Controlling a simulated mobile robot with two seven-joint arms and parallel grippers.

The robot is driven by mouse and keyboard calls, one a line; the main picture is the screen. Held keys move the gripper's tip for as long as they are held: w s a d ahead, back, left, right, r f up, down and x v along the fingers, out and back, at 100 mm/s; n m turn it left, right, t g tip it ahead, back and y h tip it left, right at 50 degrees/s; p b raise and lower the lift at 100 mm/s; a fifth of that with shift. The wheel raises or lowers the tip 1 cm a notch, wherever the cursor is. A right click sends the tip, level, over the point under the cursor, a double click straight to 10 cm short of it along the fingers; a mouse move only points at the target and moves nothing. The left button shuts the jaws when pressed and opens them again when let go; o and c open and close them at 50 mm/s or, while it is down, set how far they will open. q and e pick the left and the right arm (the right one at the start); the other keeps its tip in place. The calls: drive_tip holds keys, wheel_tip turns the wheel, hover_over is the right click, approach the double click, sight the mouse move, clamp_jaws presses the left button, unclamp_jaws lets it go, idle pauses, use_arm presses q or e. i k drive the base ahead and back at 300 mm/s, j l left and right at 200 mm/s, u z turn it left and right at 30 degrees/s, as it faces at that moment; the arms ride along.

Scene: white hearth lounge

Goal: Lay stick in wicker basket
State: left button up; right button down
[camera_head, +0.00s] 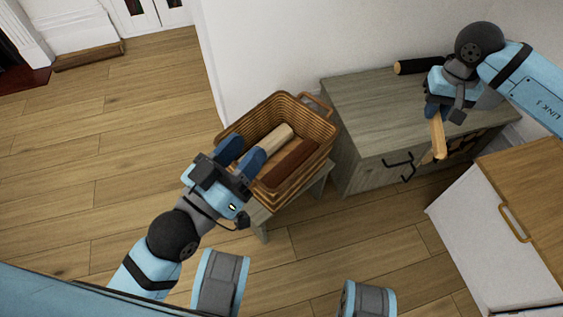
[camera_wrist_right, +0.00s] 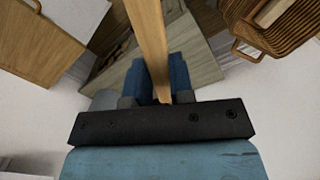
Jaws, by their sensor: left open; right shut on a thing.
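The wicker basket (camera_head: 327,130) stands on a small low stand, with a pale log (camera_head: 273,144) and a dark reddish-brown log (camera_head: 290,163) inside; it also shows in the right wrist view (camera_wrist_right: 278,32). My right gripper (camera_head: 436,111) is shut on a light wooden stick (camera_head: 438,138), holding it near the front edge of the cabinet, right of the basket. The stick also shows in the right wrist view (camera_wrist_right: 149,38), extending away between the fingers. My left gripper (camera_head: 241,154) is open and empty at the basket's near left rim; whether it touches the rim, I cannot tell.
A grey wooden cabinet (camera_head: 360,105) with black handles stands right of the basket, a dark cylinder (camera_head: 418,66) on its top. A white cabinet with a wooden top (camera_head: 530,175) is at the right. Wooden floor (camera_head: 110,150) is clear at left.

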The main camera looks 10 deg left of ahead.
sight(274, 160)
drive_tip(key=j+z, duration=0.35)
drive_tip(key=j, duration=0.5)
drive_tip(key=j+z, duration=0.35)
drive_tip(key=j, duration=0.55)
drive_tip(key=j+z, duration=0.35)
drive_tip(key=j, duration=0.55)
drive_tip(key=i+j, duration=0.1)
drive_tip(key=j, duration=0.3)
drive_tip(key=i+j+z, duration=0.15)
drive_tip(key=j, duration=0.7)
drive_tip(key=i+z, duration=0.05)
